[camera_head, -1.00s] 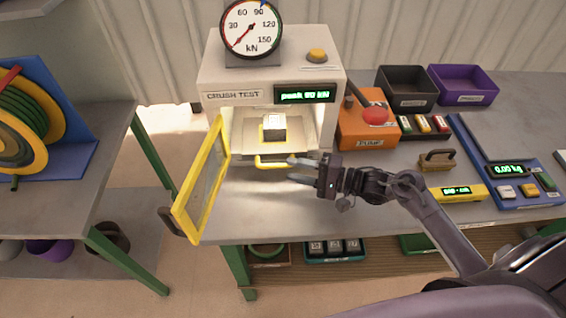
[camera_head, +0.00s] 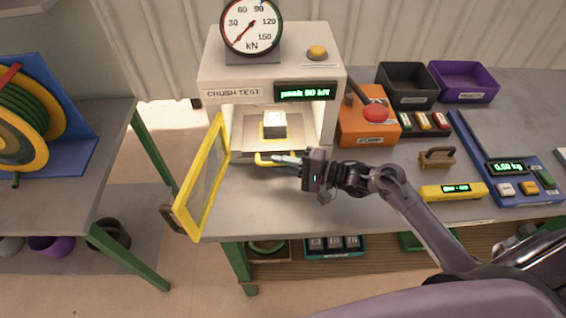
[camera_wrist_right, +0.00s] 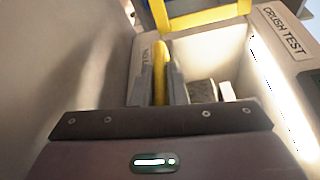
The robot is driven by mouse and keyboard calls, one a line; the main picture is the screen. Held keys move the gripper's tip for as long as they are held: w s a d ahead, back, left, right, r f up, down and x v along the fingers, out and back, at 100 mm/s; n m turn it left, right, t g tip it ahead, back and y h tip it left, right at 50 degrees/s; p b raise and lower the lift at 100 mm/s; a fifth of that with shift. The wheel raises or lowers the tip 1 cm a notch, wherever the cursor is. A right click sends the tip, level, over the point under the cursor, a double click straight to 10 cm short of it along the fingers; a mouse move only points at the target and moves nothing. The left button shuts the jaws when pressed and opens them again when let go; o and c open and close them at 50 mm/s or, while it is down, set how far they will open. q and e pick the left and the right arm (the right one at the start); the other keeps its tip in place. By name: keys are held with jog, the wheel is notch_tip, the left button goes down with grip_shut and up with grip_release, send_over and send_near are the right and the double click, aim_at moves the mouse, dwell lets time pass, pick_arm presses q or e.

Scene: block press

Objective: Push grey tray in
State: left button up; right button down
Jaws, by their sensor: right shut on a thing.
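The grey tray (camera_head: 284,146) is in the lit opening of the white crush test press, with a yellow bar handle (camera_head: 262,158) at its front. A grey block (camera_head: 273,124) sits on the tray. The block (camera_wrist_right: 203,91) also shows in the right wrist view, partly hidden by a finger. My right gripper (camera_head: 284,161) is at the tray's front edge, shut on the yellow handle. In the right wrist view the yellow bar (camera_wrist_right: 160,72) lies between the two fingers. My left gripper is not in view.
The yellow-framed door (camera_head: 205,180) of the press stands open at the front left. An orange pump box (camera_head: 366,130) with a red knob stands right of the press. A wooden-handled block (camera_head: 437,159) and a yellow display bar (camera_head: 452,191) lie further right. The table's front is mostly clear.

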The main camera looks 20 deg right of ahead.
aim_at(282, 154)
jog(key=shift+w, duration=0.1)
jog(key=w, duration=0.1)
jog(key=w+d+b, duration=0.1)
jog(key=w, duration=0.1)
jog(key=shift+w+d, duration=0.1)
jog(key=shift+w, duration=0.4)
jog(key=shift+s, duration=0.1)
jog(key=c, duration=1.5)
grip_release()
jog(key=shift+o, duration=0.2)
